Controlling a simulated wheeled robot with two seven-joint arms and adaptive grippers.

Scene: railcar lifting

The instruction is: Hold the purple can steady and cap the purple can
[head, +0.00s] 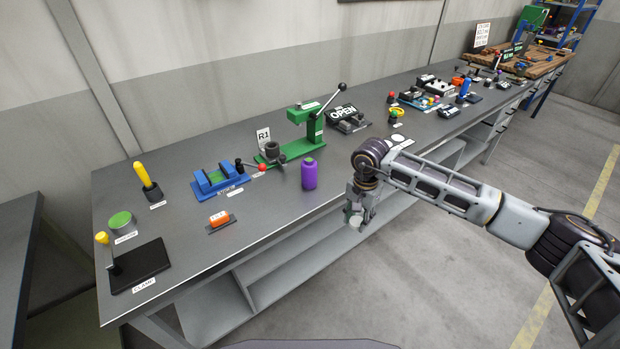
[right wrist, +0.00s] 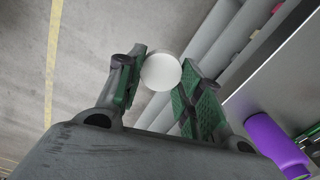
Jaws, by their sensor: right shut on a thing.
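The purple can (head: 309,174) stands upright near the front edge of the grey bench. It also shows at the lower right of the right wrist view (right wrist: 274,146). My right gripper (head: 356,221) is in front of the bench edge, to the right of the can and apart from it. It is shut on a round white cap (right wrist: 161,72), held between its green-padded fingers; the cap also shows below the gripper in the head view (head: 356,223). The can's top is small in the head view, and I cannot make out its opening. My left gripper is not in view.
The bench top (head: 270,215) is bare around the can's front and left. Behind the can stand a green lever press (head: 310,125) and a blue fixture (head: 219,178). An orange piece (head: 219,217) lies at the left. An open shelf (head: 290,250) runs below the bench.

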